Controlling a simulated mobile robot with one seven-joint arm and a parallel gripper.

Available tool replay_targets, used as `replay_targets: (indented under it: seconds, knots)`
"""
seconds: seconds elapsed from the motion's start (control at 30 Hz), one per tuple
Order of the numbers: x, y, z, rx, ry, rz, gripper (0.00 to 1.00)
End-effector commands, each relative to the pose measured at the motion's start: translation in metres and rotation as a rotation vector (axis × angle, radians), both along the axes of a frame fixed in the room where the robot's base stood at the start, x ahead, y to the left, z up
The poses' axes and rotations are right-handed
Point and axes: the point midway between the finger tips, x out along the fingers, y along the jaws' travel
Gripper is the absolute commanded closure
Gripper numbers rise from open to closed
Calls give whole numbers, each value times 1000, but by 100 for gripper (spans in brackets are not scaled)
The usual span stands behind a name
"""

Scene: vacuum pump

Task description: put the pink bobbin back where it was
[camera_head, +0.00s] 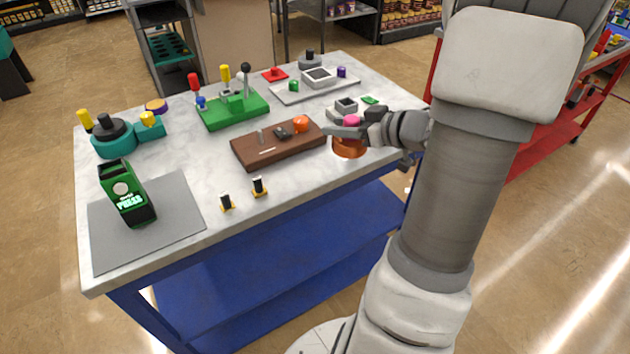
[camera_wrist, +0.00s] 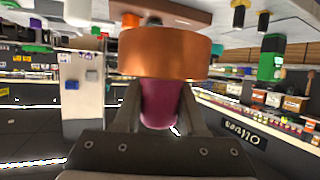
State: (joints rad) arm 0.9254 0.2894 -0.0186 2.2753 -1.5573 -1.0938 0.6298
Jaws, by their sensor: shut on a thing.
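The pink bobbin (camera_head: 351,120) shows as a small pink top at my gripper in the head view. In the wrist view, which is upside down, the bobbin (camera_wrist: 160,103) sits between the two fingers of my gripper (camera_wrist: 162,108), which is shut on it. A copper-orange round piece (camera_head: 348,147) is directly below the bobbin. It fills the upper middle of the wrist view (camera_wrist: 170,52). I cannot tell whether bobbin and copper piece touch, or whether the copper piece rests on the table. My arm hides part of this area.
The brown board (camera_head: 262,149), with an orange knob (camera_head: 300,124), lies just left of my gripper. A small grey device (camera_head: 345,106) is behind it. A green base with levers (camera_head: 233,110) and a grey tray (camera_head: 300,92) stand farther back.

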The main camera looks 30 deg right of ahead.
Motion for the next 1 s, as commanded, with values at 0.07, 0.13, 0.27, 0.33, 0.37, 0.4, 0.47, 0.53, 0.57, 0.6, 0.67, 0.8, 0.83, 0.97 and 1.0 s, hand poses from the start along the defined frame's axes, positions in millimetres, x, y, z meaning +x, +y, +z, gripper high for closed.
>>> replay_targets:
  seconds: [0.07, 0.13, 0.27, 0.33, 0.37, 0.4, 0.47, 0.53, 0.57, 0.6, 0.67, 0.8, 0.83, 0.97, 1.0]
  knots:
    - [-1, 4, -1, 2, 1, 15, 100]
    - [-2, 7, -2, 3, 1, 24, 100]
    - [6, 16, -10, 5, 1, 32, 100]
    - [16, 25, -19, 6, 1, 34, 100]
    - [21, 30, -24, 6, 2, 34, 100]
    - [28, 36, -30, 6, 2, 34, 100]
    - [38, 45, -38, 6, 2, 34, 100]
    - [50, 56, -48, 6, 2, 34, 100]
    - [55, 60, -52, 6, 2, 33, 100]
    - [62, 66, -57, 5, 2, 32, 100]
    - [70, 72, -63, 6, 2, 31, 100]
    - [82, 82, -70, 3, 0, 29, 100]
    - [83, 83, -71, 3, 1, 28, 100]
    - [85, 85, -78, 4, 3, 27, 100]
    - [85, 84, -83, 5, 3, 27, 100]
